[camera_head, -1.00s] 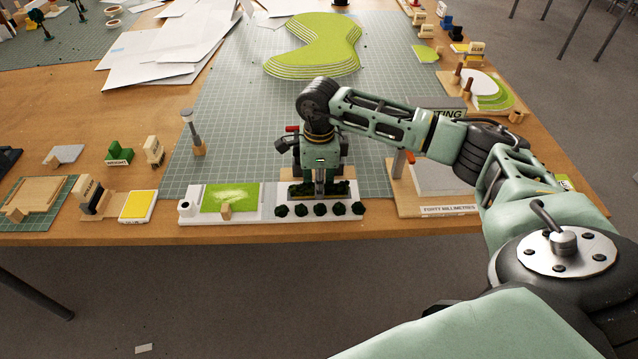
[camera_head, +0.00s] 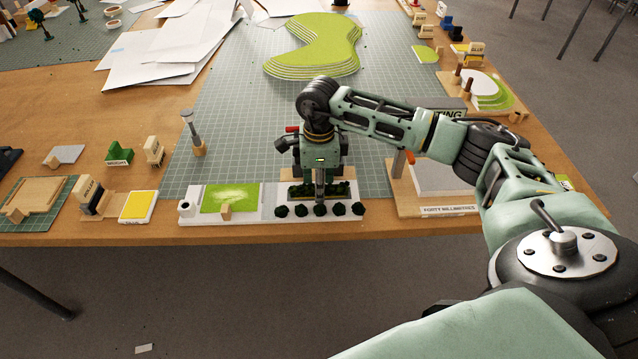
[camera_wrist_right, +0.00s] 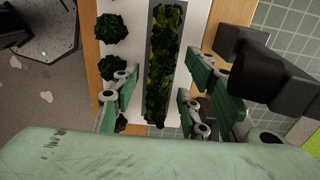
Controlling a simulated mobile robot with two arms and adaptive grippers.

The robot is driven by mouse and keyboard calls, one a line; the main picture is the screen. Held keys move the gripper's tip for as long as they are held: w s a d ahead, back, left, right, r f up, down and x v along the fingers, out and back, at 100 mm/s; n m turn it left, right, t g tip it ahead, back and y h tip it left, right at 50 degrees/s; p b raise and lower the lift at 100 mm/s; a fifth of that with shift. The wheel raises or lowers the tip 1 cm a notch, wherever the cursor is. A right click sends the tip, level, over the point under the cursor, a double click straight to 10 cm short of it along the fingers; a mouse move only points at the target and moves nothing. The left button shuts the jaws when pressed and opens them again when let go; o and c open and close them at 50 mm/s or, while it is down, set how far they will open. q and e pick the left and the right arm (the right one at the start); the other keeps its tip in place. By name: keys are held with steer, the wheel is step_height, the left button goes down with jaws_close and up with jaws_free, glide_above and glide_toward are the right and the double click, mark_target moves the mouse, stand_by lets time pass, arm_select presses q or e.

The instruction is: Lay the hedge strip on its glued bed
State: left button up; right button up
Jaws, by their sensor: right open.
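The dark green hedge strip (camera_head: 335,190) lies in a grey trough on a white tray (camera_head: 272,213) near the table's front edge. My right gripper (camera_head: 320,192) points down over it and hides its middle. In the right wrist view the hedge strip (camera_wrist_right: 164,60) runs between the fingers of my right gripper (camera_wrist_right: 157,93), which are open, with a gap on each side. My left gripper is not in view.
Several round dark bushes (camera_head: 320,210) line the tray's front. A small wooden block (camera_head: 226,211) stands at the green rectangle's front edge. A yellow pad (camera_head: 137,206) lies further left. A wooden stand (camera_head: 405,200) is close on the right. The green cutting mat (camera_head: 240,110) behind is mostly clear.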

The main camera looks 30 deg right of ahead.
steer(key=shift+r+p, duration=1.95)
steer(key=shift+r, duration=1.35)
steer(key=shift+s+f, duration=0.1)
